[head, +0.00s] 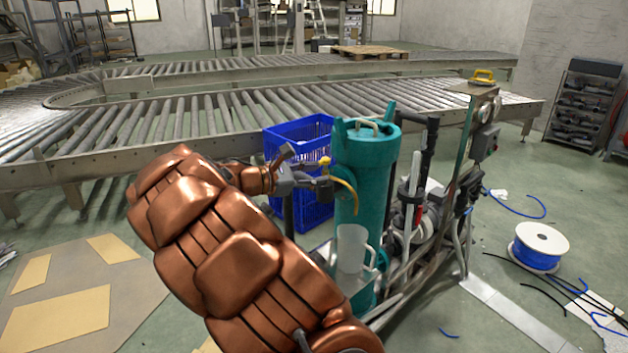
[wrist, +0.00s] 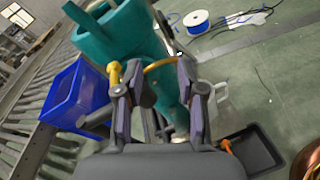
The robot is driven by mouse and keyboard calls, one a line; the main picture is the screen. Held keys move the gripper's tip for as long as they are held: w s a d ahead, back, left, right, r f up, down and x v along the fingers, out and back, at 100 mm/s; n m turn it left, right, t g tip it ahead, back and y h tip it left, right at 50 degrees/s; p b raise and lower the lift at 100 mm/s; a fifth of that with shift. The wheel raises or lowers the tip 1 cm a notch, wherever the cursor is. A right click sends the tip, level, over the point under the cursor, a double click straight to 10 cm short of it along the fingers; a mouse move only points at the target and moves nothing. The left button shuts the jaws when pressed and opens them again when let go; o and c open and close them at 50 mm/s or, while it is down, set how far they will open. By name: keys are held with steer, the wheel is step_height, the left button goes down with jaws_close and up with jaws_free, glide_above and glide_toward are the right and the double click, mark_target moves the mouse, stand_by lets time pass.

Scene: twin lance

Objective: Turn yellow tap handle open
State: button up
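The yellow tap handle (head: 325,161) is on the front left of the upright teal cylinder (head: 366,160), beside a curved yellow spout (head: 346,188). My gripper (head: 318,184) is just below and left of the handle. In the wrist view the yellow handle (wrist: 114,74) shows at the tip of the left finger, which partly covers it. My gripper (wrist: 154,82) is open there, its fingers apart, with the spout and cylinder beyond them. I cannot tell whether the left finger touches the handle. A clear jug (head: 352,247) is below the spout.
A blue crate (head: 300,140) stands behind and left of the cylinder. Pipes and a gauge panel (head: 472,130) stand to its right. A roller conveyor (head: 200,120) runs behind. A cable spool (head: 540,243) lies at the right. A dark tray (wrist: 252,150) shows at lower right in the wrist view.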

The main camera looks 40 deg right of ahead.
steer(key=w+d+f+n+t+h+b, duration=0.1)
steer(key=w+f+n+t+h+b, duration=0.2)
steer(key=w, duration=0.6)
steer(key=shift+n+g+y, duration=0.3)
steer(key=shift+n, duration=0.3)
steer(key=shift+s+d+f, duration=0.1)
steer(key=shift+d+f, duration=0.1)
steer(key=shift+d, duration=1.1)
steer(key=shift+w+d+f, duration=0.1)
steer(key=shift+d+f, duration=0.05)
steer(key=shift+d, duration=1.2)
steer(key=shift+s+d+f, duration=0.1)
steer(key=shift+d+f, duration=0.1)
steer(key=shift+d, duration=1.1)
jaws_close()
